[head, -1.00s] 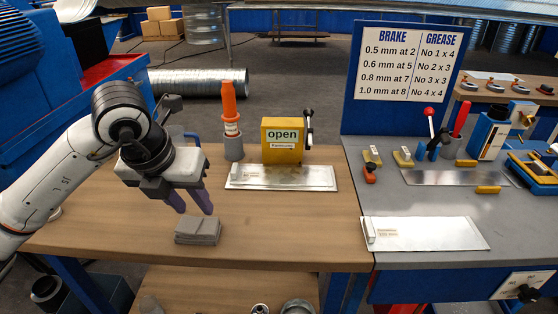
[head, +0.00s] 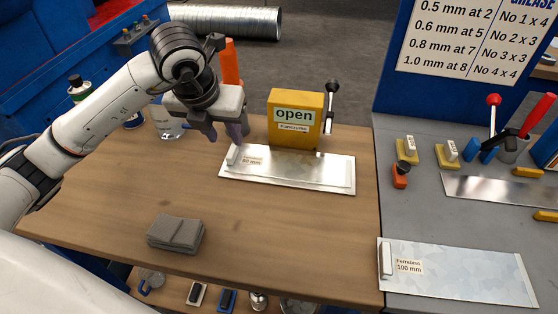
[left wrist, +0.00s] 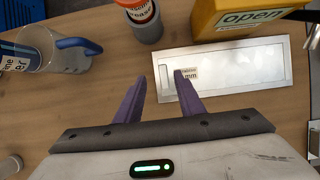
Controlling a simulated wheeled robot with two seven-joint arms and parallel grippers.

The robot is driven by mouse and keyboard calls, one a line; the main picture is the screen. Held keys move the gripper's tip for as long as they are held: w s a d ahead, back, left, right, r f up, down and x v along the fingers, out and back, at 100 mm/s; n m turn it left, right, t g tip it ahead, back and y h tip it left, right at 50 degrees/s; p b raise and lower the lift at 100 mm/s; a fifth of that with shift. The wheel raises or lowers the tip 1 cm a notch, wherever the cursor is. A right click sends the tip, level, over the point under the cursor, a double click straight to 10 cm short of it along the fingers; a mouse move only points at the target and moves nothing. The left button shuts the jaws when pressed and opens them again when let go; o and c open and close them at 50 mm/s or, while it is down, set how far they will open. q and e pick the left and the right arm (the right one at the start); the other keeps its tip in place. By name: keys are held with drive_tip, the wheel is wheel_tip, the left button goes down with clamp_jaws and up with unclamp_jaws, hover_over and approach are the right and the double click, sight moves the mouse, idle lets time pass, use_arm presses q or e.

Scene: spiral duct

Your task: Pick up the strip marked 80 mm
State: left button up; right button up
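A pale metal strip (head: 300,171) lies on the wooden bench in front of the yellow box. Its small label appears to read 80 mm, and a raised block (head: 233,156) stands at its left end. The strip also shows in the left wrist view (left wrist: 235,68). My left gripper (head: 226,138) is open and empty, fingers pointing down near the block end. In the left wrist view the gripper (left wrist: 158,80) has its fingers apart around the strip's left end, the right finger partly covering the label. I cannot tell its exact height. My right gripper is out of view.
A yellow box marked open (head: 295,118) with a lever stands right behind the strip. An orange tube (head: 230,62) is behind my gripper. A grey folded cloth (head: 175,233) lies in front. Another strip, marked 100 mm (head: 455,272), lies on the grey bench at right.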

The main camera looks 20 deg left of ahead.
sight(234, 146)
use_arm(q)
drive_tip(key=x, duration=0.5)
drive_tip(key=shift+w+d+f+p, duration=0.15)
drive_tip(key=shift+w+d+p, duration=0.1)
drive_tip(key=shift+p, duration=0.15)
drive_tip(key=shift+c, duration=0.3)
clamp_jaws()
